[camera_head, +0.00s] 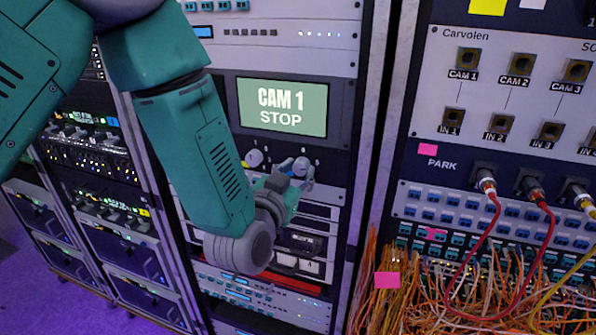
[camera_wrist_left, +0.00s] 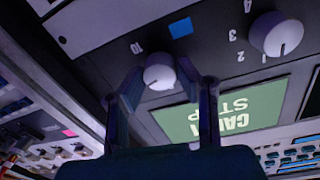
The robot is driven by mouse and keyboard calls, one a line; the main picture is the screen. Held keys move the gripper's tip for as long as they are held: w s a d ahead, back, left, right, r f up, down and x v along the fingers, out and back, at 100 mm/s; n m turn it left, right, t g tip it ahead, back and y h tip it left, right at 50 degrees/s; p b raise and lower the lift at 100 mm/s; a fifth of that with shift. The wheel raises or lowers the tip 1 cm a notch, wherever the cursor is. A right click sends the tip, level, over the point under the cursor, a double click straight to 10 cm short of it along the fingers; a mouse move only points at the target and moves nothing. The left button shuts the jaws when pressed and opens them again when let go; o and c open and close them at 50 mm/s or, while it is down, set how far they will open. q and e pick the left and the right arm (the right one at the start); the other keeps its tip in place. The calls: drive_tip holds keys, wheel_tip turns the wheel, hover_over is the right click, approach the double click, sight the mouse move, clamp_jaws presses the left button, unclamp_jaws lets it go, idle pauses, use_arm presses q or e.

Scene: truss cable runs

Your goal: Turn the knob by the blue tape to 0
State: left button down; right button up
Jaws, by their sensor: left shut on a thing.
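The white knob (camera_wrist_left: 159,72) by the blue tape (camera_wrist_left: 181,28) sits on a dark panel in the left wrist view. A "10" label (camera_wrist_left: 137,47) is printed beside it. My left gripper (camera_wrist_left: 158,78) has one finger on each side of this knob and is shut on it. I cannot clearly tell where the knob's mark points. In the head view my left gripper (camera_head: 291,178) reaches the same knob (camera_head: 301,166) below the screen, and partly covers it. The blue tape is not clear there. My right gripper is not in view.
A second, larger knob (camera_wrist_left: 276,33) with number labels is on the same panel; it also shows in the head view (camera_head: 253,158). A screen (camera_head: 283,107) reads "CAM 1 STOP". A patch panel (camera_head: 510,110) with hanging cables (camera_head: 440,290) stands at the right.

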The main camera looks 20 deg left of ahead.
use_arm(q)
drive_tip(key=shift+n, duration=0.3)
drive_tip(key=n+b, duration=0.2)
drive_tip(key=n, duration=0.1)
drive_tip(key=shift+f+n, duration=0.15)
drive_tip(key=shift+n, duration=0.15)
drive_tip(key=n+b, duration=0.2)
drive_tip(key=n, duration=0.1)
drive_tip(key=shift+n+b, duration=0.3)
drive_tip(key=shift+n, duration=0.1)
drive_tip(key=n+b, duration=0.2)
drive_tip(key=n, duration=0.2)
drive_tip(key=shift+t+y, duration=0.3)
drive_tip(key=shift+n+b, duration=1.05)
drive_tip(key=shift+n, duration=0.65)
drive_tip(key=c, duration=1.2)
unclamp_jaws()
drive_tip(key=shift+a, duration=0.1)
